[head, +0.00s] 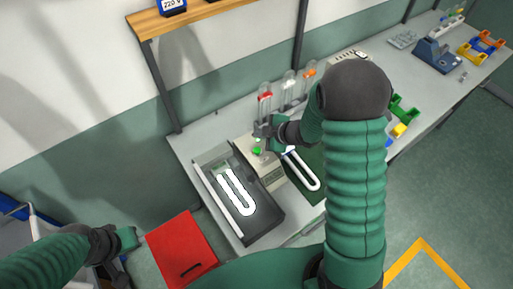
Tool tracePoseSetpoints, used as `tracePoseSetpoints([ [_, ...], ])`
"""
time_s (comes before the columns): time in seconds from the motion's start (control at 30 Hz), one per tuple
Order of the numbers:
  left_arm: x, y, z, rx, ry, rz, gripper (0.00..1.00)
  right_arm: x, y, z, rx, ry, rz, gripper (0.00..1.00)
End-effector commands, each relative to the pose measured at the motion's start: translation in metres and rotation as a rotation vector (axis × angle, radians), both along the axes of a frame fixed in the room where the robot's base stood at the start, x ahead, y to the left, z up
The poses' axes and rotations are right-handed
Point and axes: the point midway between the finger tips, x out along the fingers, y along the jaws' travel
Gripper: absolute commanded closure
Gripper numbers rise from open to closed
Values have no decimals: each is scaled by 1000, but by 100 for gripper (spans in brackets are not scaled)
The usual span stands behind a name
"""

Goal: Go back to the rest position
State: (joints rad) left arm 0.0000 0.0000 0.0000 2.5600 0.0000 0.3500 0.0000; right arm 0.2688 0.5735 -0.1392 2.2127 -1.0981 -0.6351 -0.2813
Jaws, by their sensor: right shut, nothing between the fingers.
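My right gripper (262,134) is shut and empty. It is over the beige box with the green button (257,151), close to the button; I cannot tell if it touches. My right arm bends across the middle of the view and hides part of the bench. My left gripper (131,239) is low at the left, beside the red panel (182,250) and away from the bench. Its fingers are too small and turned to show whether they are open.
The grey bench (188,152) runs to the upper right. A dark tray (262,222) holds a white U-shaped piece (237,193); another U-shaped piece (304,171) lies right of the box. Glass tubes (289,85) stand behind. A wooden shelf (205,14) is above.

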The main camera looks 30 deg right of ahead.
Motion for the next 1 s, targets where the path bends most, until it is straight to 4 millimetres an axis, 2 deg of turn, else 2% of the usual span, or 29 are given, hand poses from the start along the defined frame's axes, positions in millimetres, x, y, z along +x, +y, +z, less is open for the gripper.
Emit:
tracePoseSetpoints([
  [0.2, 0, 0, -2, 0, 0, 0, 100, 0, 0, 0, 0, 3, -12, 100],
  [0.27, 0, 0, -9, 0, 0, 0, 100, 0, -1, -1, -1, 15, -69, 100],
  [0.33, 0, 0, -23, 0, 0, 0, 100, -7, -4, -4, 8, 57, -212, 100],
  [0.37, 0, 0, -30, 0, 0, 0, 100, -15, -4, -6, 20, 87, -296, 100],
  [0.43, 0, 0, -48, 0, 0, 0, 100, -46, 2, -14, 72, 185, -511, 100],
  [0.53, 0, 0, -68, 0, 1, 0, 100, -111, 29, -28, 178, 370, -785, 100],
  [0.6, 0, 0, -74, 0, 1, 0, 100, -148, 48, -34, 237, 480, -904, 100],
  [0.7, 0, 0, -77, 0, 0, 0, 100, -179, 67, -37, 287, 580, -993, 100],
  [0.8, 0, 0, -76, 0, 0, 0, 100, -188, 73, -37, 302, 617, -1022, 100],
  [1.0, 0, 0, -75, 0, -1, 0, 100, -188, 72, -36, 302, 617, -1022, 100],
])
